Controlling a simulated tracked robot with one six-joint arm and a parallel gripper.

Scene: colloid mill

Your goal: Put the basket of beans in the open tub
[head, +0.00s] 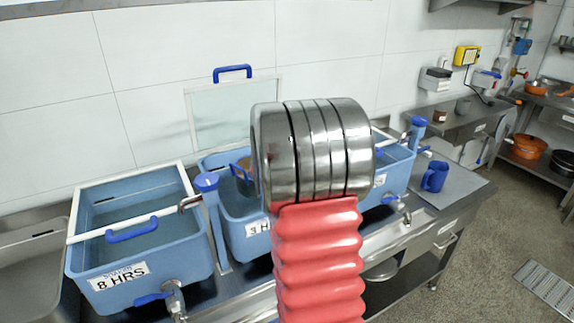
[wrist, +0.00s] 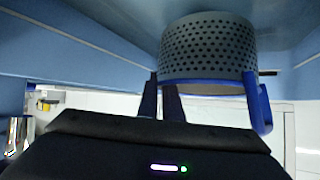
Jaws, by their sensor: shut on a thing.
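The basket of beans (wrist: 208,48) is a perforated grey metal cup with a blue rim and blue handle. The wrist view shows it upside down, with blue tub walls around it. My gripper (wrist: 165,98) is shut on it at the rim. In the head view, part of the basket (head: 241,170) shows in the open middle tub (head: 243,228), beside my arm, which hides the rest and my gripper. This blue tub has a label starting with 3, and its clear lid (head: 233,112) stands raised behind it. Whether the basket touches the tub floor I cannot tell.
A blue tub (head: 140,268) marked 8 HRS stands at left under a clear lid with a blue handle. Another blue tub (head: 398,168) is partly hidden at right. A blue mug (head: 434,177) stands on the counter. Taps with blue levers jut from the tub fronts.

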